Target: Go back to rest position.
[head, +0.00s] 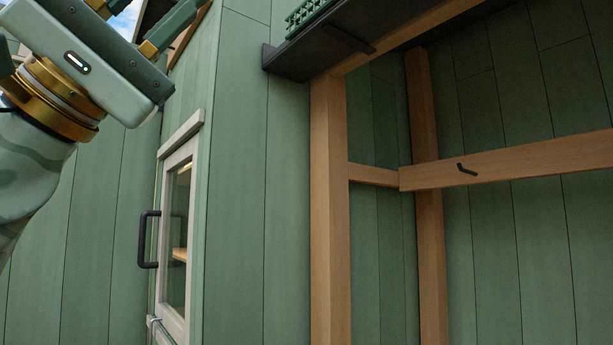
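My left gripper (145,20) is at the top left, raised and pointing up and to the right. Its two green and gold fingers stand apart, with nothing visible between them; the top edge cuts off their tips. It touches nothing that I can see. My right gripper is not in view.
A green plank wall has a pale-framed glass door (176,235) with a black handle (149,239). To the right, a wooden post (328,210) and a rail (510,160) with a black hook (467,169) frame an alcove. A dark ledge (335,45) juts out above.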

